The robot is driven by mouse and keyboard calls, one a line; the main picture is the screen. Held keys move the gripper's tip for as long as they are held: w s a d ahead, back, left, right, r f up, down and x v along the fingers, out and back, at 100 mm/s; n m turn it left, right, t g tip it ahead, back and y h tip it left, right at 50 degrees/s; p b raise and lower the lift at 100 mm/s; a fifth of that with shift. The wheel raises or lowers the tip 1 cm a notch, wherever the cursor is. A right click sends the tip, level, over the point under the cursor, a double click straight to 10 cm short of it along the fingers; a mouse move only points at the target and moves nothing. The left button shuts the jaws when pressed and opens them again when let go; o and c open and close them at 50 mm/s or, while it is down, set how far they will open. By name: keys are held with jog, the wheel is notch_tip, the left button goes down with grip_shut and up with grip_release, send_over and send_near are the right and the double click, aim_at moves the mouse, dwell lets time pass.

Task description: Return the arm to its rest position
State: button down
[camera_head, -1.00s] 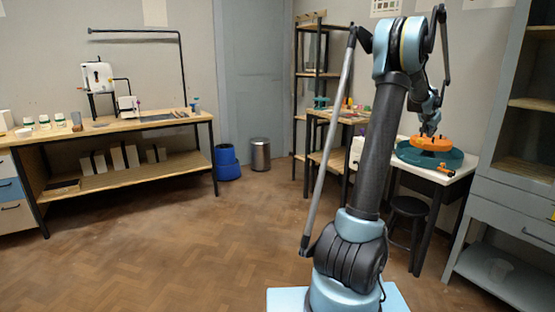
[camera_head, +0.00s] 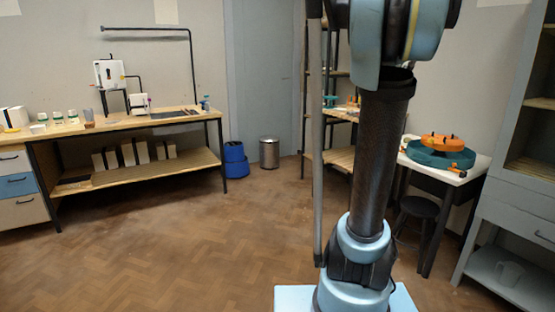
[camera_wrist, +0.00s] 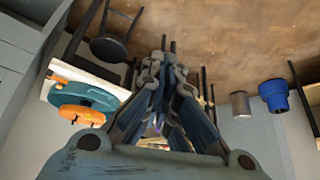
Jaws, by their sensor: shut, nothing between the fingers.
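My arm stands upright in the head view, its upper joint cut off by the top edge, and my gripper is out of that picture. In the wrist view my gripper (camera_wrist: 163,68) is shut and empty, its fingertips together in front of the floor. It is apart from the orange piece (camera_head: 434,142) lying on the teal wheel (camera_head: 452,158) on the white table at right. These two also show at the left of the wrist view, the orange piece (camera_wrist: 80,115) and the teal wheel (camera_wrist: 85,95).
A long wooden workbench (camera_head: 150,122) stands at left. A blue bin (camera_head: 236,160) and a metal bin (camera_head: 269,153) stand by the door. A dark stool (camera_head: 418,208) is beside the white table (camera_head: 440,175). A grey cabinet (camera_head: 510,220) is at far right. The floor (camera_head: 190,235) is open.

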jog(key=s+a+f+n+g+y, duration=0.1)
jog(key=s+a+f+n, duration=0.1)
jog(key=s+a+f, duration=0.3)
jog(key=s+a+f+n+g, duration=0.1)
jog(key=s+a+f, duration=0.5)
jog(key=s, duration=0.8)
jog(key=s+a+f+n+g+y, duration=0.1)
jog(key=s+a+f+n, duration=0.2)
jog(key=s+a+f, duration=0.3)
jog(key=s+a, duration=0.1)
jog(key=s, duration=0.2)
jog(key=shift+s+a+f+y, duration=0.15)
jog(key=shift+s+y, duration=0.05)
jog(key=shift+y, duration=0.1)
